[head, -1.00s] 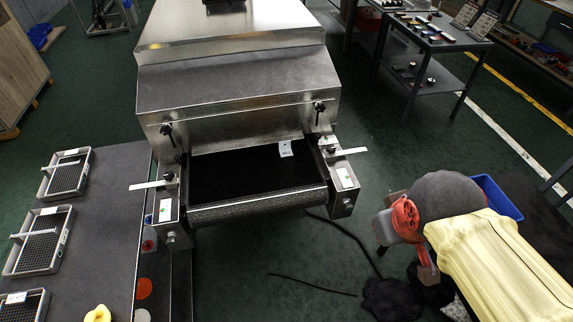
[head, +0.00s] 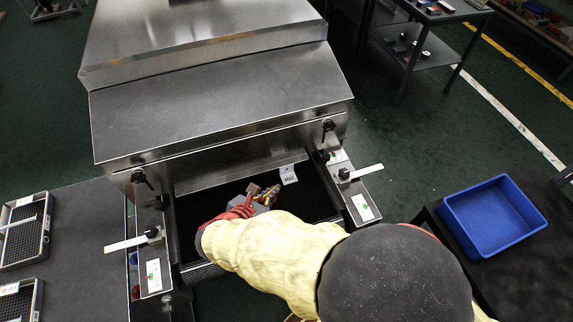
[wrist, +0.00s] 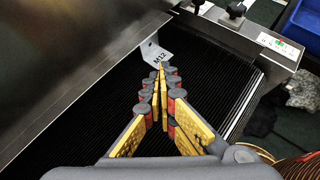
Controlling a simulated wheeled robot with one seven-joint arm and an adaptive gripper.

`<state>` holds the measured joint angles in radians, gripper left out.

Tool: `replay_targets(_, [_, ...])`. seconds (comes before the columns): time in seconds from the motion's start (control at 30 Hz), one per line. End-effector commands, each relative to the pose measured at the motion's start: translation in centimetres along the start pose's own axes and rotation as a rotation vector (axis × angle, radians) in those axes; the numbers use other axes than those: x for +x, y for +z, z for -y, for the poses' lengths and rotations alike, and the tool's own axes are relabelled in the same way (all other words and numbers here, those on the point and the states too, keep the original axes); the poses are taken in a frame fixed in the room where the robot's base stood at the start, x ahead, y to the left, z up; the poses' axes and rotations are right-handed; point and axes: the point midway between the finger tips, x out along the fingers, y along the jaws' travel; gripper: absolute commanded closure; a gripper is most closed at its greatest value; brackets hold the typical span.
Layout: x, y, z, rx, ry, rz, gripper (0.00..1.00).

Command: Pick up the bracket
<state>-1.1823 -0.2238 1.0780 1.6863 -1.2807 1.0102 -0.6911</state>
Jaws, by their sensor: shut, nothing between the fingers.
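The bracket (head: 288,174) is a small pale metal piece, bent, with a dark "M12" marking. It lies on the black conveyor belt at the dryer's mouth, close to the lower edge of the hood. In the wrist view the bracket (wrist: 152,50) is just beyond my fingertips, and the tips overlap its near edge in the picture. My gripper (head: 268,191) reaches over the belt from the front, left of and nearer than the bracket. In the wrist view my gripper (wrist: 162,68) has its yellow-padded fingers together at the tips, with nothing between them. I cannot tell whether they touch the bracket.
The steel dryer hood (head: 215,105) overhangs the belt (wrist: 90,108) just behind the bracket. Side rails with black clamp knobs (head: 344,174) flank the belt. A blue bin (head: 492,238) stands at the right. Wire trays (head: 25,230) sit on the grey table at left.

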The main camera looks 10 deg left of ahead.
Motion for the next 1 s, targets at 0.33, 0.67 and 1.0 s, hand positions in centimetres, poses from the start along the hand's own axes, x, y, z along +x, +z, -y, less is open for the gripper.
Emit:
replay_targets(0.33, [2.4, 0.7, -0.9, -0.049, 0.022, 0.014, 1.0])
replay_targets(0.67, [7.8, 4.4, -1.1, -0.046, 0.022, 0.013, 1.0])
replay_targets(1.0, [10.3, 5.0, -1.4, -0.052, 0.025, 0.013, 1.0])
